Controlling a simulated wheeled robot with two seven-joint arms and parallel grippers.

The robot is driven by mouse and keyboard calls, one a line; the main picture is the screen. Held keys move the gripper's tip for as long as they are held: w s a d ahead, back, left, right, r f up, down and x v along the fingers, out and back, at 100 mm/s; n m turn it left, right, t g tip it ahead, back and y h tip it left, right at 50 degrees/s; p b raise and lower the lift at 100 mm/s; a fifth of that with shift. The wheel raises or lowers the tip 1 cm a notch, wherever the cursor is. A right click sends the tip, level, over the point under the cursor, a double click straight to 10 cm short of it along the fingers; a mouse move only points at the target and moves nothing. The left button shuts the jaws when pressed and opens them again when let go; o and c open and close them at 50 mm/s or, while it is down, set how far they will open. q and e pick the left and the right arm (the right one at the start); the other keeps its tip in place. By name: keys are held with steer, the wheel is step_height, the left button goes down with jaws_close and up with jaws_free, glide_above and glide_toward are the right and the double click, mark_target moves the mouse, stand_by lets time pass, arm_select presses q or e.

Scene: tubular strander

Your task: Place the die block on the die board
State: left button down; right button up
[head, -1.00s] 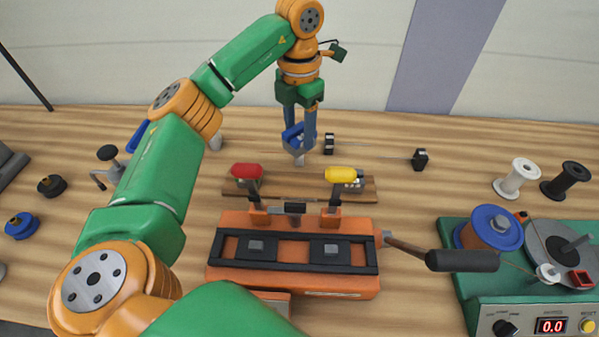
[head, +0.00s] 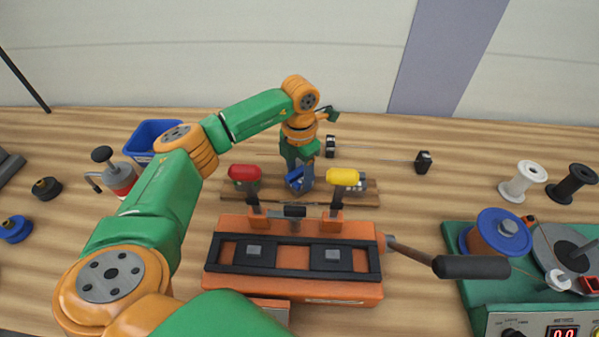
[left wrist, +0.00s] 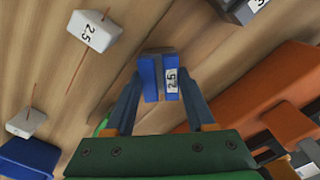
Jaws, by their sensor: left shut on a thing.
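My left gripper (head: 299,182) points down behind the orange clamp fixture, low over a thin wooden board (head: 368,199), which I take for the die board. It is shut on a small blue block with a white "2.5" label, the die block (left wrist: 171,78); it shows between the fingertips in the left wrist view. My right gripper is not in view.
The orange fixture (head: 360,290) with a red handle (head: 244,173) and a yellow handle (head: 343,177) stands just in front of the board. A blue bin (head: 146,135) is at the left. A green machine (head: 470,270) with spools is at the right.

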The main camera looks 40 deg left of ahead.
arm_select(q)
steer(key=shift+f, duration=0.15)
steer(key=shift+c, duration=1.2)
jaws_free()
steer(key=shift+r, duration=0.2)
steer(key=shift+r, duration=0.3)
step_height(320, 180, up, 12)
steer(key=shift+f+b, duration=0.25)
steer(key=shift+b, duration=0.1)
